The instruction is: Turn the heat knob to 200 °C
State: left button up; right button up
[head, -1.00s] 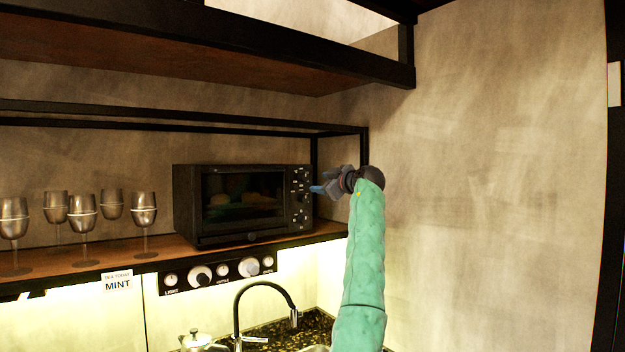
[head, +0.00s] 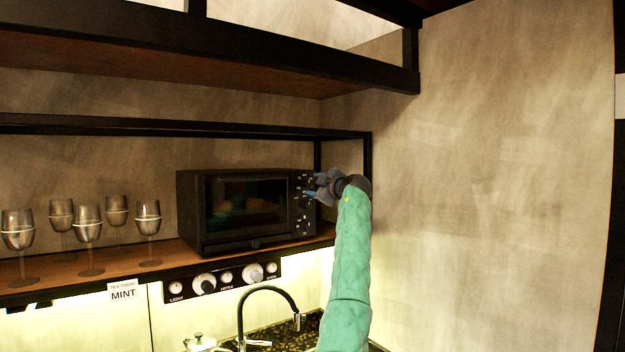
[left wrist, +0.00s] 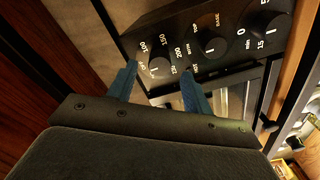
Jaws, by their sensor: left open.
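The black toaster oven (head: 247,207) stands on the wooden shelf, its control panel at its right edge. In the left wrist view the heat knob (left wrist: 159,67), black and round, sits on the panel among white temperature numbers, 150 and 200 among them. A short white mark shows near its lower left edge; the exact setting is hard to read. My left gripper (head: 314,190) is open in front of the panel. In the left wrist view its blue fingers (left wrist: 159,82) appear on either side of the heat knob; contact cannot be told. My right gripper is not in view.
Two more knobs, a middle knob (left wrist: 212,45) and a timer knob (left wrist: 265,22), share the panel. Several wine glasses (head: 87,226) stand left on the shelf (head: 140,262). A switch strip (head: 228,277) and a black tap (head: 241,312) are below. An upper shelf hangs above.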

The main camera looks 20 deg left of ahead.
pick_arm(q)
jog(key=shift+p+x, duration=0.35)
jog(key=shift+x, duration=0.55)
jog(key=shift+c, duration=0.4)
